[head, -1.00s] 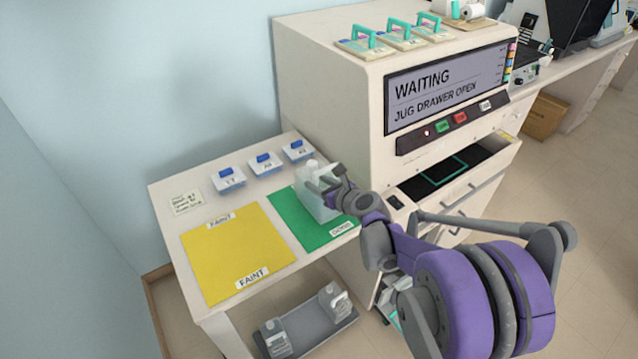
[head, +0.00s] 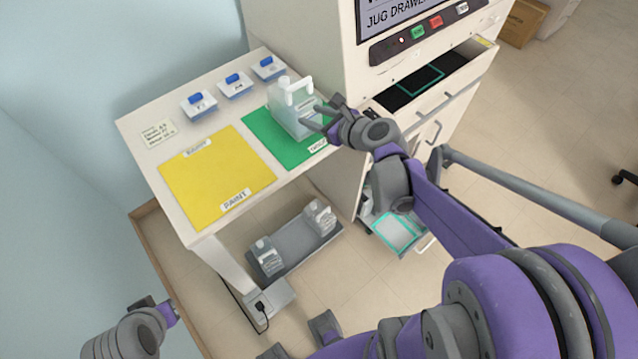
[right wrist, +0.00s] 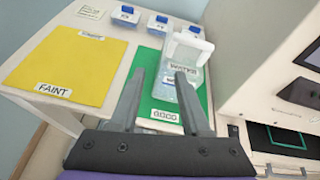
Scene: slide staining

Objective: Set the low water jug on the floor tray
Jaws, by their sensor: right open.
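A clear water jug (head: 293,120) with a white handle stands upright on the green mat (head: 262,128) on the side table. In the right wrist view the jug (right wrist: 187,50) shows a "WATER" label. My right gripper (head: 326,112) is open at the jug's near right side. In the right wrist view, its right finger overlaps the jug and its left finger is over the green mat; I cannot tell if they touch. The grey floor tray (head: 290,243) lies under the table with a jug at each end and its middle bare. Part of my left arm shows at the lower left; its fingers are unclear.
A yellow mat (head: 215,175) lies beside the green one. Several blue-topped boxes (head: 235,85) line the table's back. The machine has an open upper drawer (head: 425,85) and an open low drawer (head: 397,232). A table leg (head: 228,268) stands left of the tray.

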